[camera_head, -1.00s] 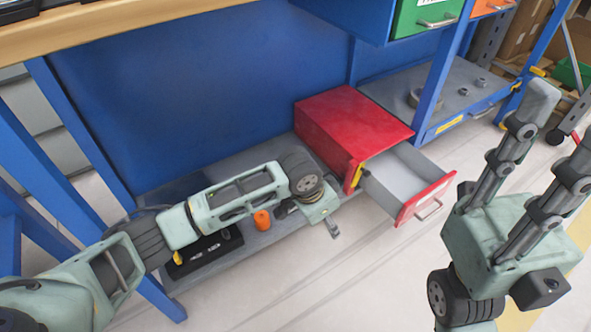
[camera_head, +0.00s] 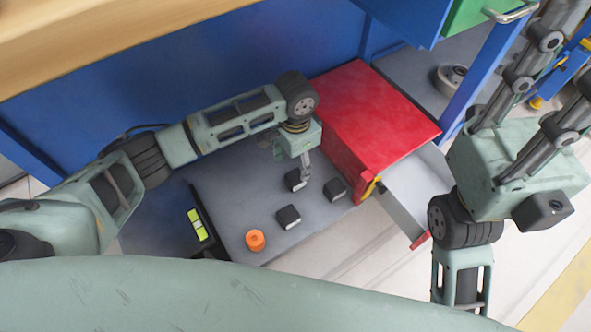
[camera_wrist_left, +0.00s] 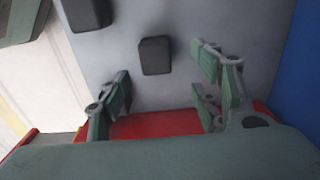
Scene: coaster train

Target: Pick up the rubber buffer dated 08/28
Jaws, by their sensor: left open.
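Three small dark blocks that look like rubber buffers lie on the grey lower shelf: one at the back (camera_head: 295,180), one at the right (camera_head: 334,189) and one in front (camera_head: 288,217). No date can be read on any of them. My left gripper (camera_head: 306,165) is over the shelf, close to the back block and partly hidden by its own wrist. In the left wrist view my left gripper (camera_wrist_left: 165,95) is open and empty. One dark block (camera_wrist_left: 155,56) shows ahead of its fingers, another (camera_wrist_left: 87,14) at the top. My right gripper (camera_head: 545,90) is open and empty at the right.
A red cabinet (camera_head: 375,110) with its drawer (camera_head: 412,190) pulled out stands right of the blocks. An orange cylinder (camera_head: 255,240) and a black case with a yellow-green level (camera_head: 198,225) lie to the left. The blue bench back stands behind.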

